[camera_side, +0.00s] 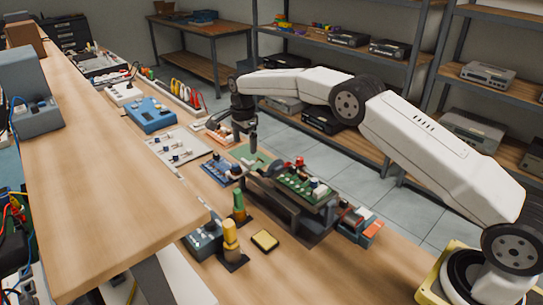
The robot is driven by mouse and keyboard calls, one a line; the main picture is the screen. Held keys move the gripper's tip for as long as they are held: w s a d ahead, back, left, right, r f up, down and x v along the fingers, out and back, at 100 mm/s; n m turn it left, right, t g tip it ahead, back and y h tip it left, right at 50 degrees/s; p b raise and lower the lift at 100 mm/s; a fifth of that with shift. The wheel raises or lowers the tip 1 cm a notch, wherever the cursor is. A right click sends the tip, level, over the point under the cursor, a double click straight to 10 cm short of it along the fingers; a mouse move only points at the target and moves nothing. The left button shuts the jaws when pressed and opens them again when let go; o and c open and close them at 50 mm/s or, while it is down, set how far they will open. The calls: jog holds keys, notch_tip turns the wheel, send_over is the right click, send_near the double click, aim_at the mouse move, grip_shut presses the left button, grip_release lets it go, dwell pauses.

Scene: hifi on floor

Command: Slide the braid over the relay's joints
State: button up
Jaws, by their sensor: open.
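My gripper (246,146) is dark and points down above the bench, over the left end of a board holder. It is open, and I see nothing held in it. A green circuit board (297,185) sits in the dark holder (284,205), with red, white and blue parts on it. I cannot tell which part is the relay, and its joints are too small to make out. I cannot pick out the braid.
A yellow sponge (265,240) and a yellow-topped upright tool (230,236) stand in front of the holder. A blue box (151,114) and a white panel (178,147) lie further back. A raised wooden shelf (110,170) runs along the left. Bare bench shows at the front right.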

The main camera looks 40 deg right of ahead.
aim_at(246, 161)
jog(key=shift+f, duration=3.3)
grip_shut()
